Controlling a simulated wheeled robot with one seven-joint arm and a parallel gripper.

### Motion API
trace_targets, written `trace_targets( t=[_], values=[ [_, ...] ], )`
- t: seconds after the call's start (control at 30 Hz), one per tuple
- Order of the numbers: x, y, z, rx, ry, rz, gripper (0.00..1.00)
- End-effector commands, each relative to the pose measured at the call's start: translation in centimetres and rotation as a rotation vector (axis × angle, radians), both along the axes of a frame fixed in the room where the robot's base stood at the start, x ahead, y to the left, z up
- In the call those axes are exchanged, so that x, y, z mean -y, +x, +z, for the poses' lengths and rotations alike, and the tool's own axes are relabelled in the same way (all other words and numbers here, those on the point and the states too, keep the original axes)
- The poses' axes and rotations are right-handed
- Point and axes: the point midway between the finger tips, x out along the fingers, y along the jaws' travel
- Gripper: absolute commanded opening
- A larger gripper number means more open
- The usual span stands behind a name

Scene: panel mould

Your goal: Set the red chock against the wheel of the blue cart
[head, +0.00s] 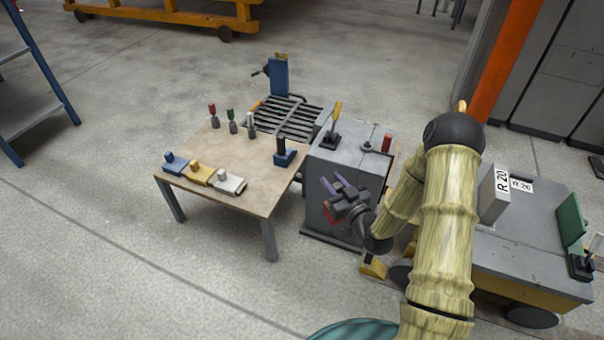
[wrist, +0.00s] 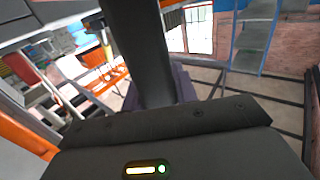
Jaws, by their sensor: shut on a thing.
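My gripper (head: 342,190), with purple fingers, is in front of the grey cabinet. It is shut on what looks like the red chock (head: 330,214), a small red piece mostly hidden by the hand. In the wrist view a dark upright bar (wrist: 140,50) stands before the purple fingers; the red part does not show clearly there. No plainly blue cart shows. A grey-topped cart (head: 530,250) with yellow sides and "R 20" labels is at the right, partly behind my arm. A yellow chock-like block (head: 372,266) with a dark handle is on the floor by its dark wheel.
The grey cabinet (head: 335,165) carries levers and a red piece (head: 387,142). A table (head: 235,150) at its left holds blue, yellow and white blocks and several coloured-handled items. A blue rack (head: 35,80) is at the far left. The front-left floor is clear.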

Motion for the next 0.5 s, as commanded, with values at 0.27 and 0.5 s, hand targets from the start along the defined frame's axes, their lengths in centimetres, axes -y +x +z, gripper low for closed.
trace_targets(
  t=[0.27,0.5],
  values=[
    [5.7,-1.5,-1.7,-0.001,-0.006,-0.162,0.00],
    [7.2,-1.9,-2.1,-0.001,-0.009,-0.205,0.00]
  ],
)
